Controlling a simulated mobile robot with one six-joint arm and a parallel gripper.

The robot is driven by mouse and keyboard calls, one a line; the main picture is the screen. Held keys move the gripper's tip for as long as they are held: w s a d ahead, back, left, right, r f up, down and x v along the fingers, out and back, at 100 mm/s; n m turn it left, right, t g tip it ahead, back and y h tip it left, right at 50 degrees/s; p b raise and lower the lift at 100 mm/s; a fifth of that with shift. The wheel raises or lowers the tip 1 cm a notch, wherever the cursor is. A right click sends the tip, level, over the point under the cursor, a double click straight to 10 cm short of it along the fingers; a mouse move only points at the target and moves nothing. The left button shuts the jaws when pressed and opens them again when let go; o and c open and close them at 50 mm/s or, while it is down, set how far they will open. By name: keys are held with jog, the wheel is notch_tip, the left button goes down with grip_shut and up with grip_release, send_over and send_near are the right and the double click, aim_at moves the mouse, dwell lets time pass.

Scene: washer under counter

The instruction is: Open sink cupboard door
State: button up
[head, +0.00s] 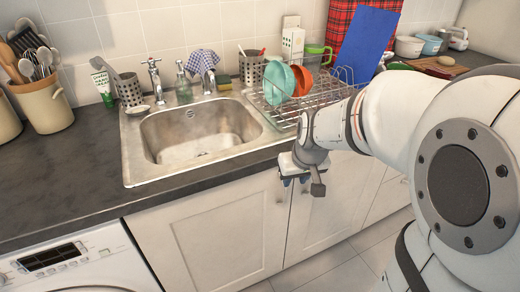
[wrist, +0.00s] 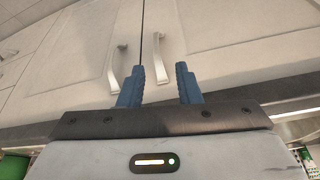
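The white panelled sink cupboard door (head: 215,238) is shut below the sink. A small upright handle (head: 281,196) is near its upper right edge. My gripper (head: 294,181) is in front of the cupboard front, just below the counter edge, near the seam between two doors. In the wrist view, which looks upside down, my gripper (wrist: 157,68) has its two blue fingers apart with nothing held. One metal handle (wrist: 161,60) shows beyond the gap between them, apart from both fingertips. The neighbouring door's handle (wrist: 115,70) is partly behind the left finger.
The neighbouring cupboard door (head: 325,212) is shut. A washing machine (head: 80,265) is at the lower left. The sink (head: 200,132) and a dish rack (head: 310,95) with bowls are on the dark counter (head: 70,185). Tiled floor (head: 335,272) shows in front of the doors.

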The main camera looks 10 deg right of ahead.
jog(key=b, duration=0.3)
send_near(286, 195)
notch_tip(286, 195, down, 3)
jog(key=x, duration=0.3)
jog(key=w+b+x, duration=0.1)
jog(key=x, duration=0.3)
jog(key=shift+w+a+f+b, duration=0.1)
jog(key=shift+a+b, duration=0.05)
jog(key=shift+b, duration=0.15)
jog(key=shift+c, duration=0.3)
grip_shut()
